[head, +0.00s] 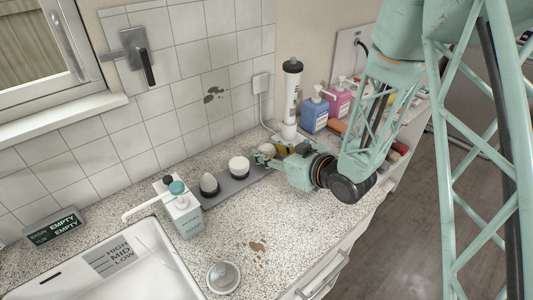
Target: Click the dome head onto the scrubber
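A pale rounded piece (268,149), perhaps the dome head, shows at the right end by my gripper (264,153). My gripper reaches in low from the right, its fingers at or beside that piece. I cannot tell whether they hold it. A tall white cylinder with a black top (291,97) stands upright behind the gripper; I cannot tell if it is the scrubber.
A soap dispenser (186,212) stands left of the rack, near the white sink (55,288). A small round cup (223,277) and a brown spill (257,247) are in front. Blue (314,113) and pink (338,100) bottles stand at the back right. The front middle counter is mostly clear.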

